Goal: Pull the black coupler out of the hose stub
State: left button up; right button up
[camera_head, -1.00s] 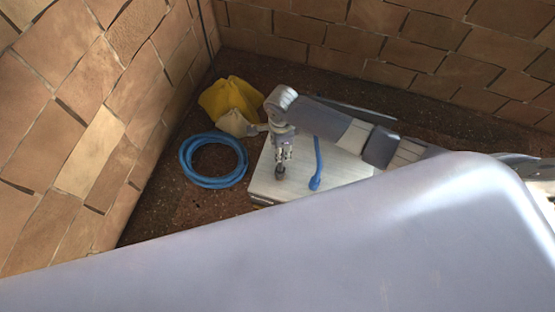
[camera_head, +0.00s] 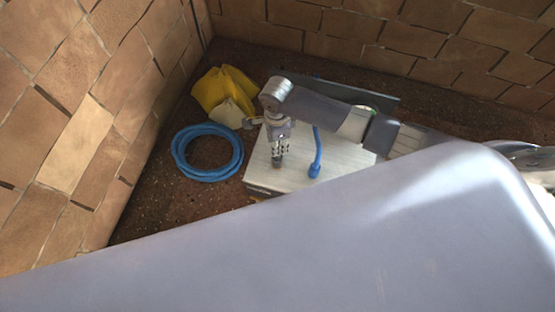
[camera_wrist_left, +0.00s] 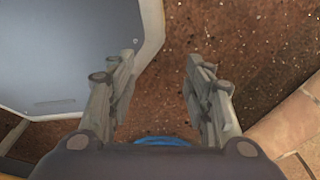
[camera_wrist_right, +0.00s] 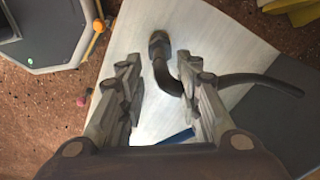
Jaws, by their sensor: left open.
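In the right wrist view a dark coupler-like end piece (camera_wrist_right: 159,44) joins a black bent tube (camera_wrist_right: 235,80) lying over the pale board (camera_wrist_right: 205,35). I cannot tell exactly where coupler and hose stub meet. My right gripper (camera_wrist_right: 160,64) is open, its fingertips apart on either side of the tube near the end piece; contact cannot be told. In the head view the right gripper (camera_head: 279,155) points down over the board and mostly hides these parts. A short blue piece (camera_head: 317,155) lies beside it. My left gripper (camera_wrist_left: 163,57) is open and empty above the brown floor.
A blue hose coil (camera_head: 178,160) and a yellow bag (camera_head: 212,88) lie on the floor left of the board. Brick walls (camera_head: 90,90) close in the left and back. A dark slab (camera_head: 345,88) lies behind the board. My grey body covers the front.

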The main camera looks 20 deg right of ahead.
jog(key=shift+f+b, duration=0.55)
jog(key=shift+f, duration=1.45)
jog(key=shift+c, duration=0.5)
grip_shut()
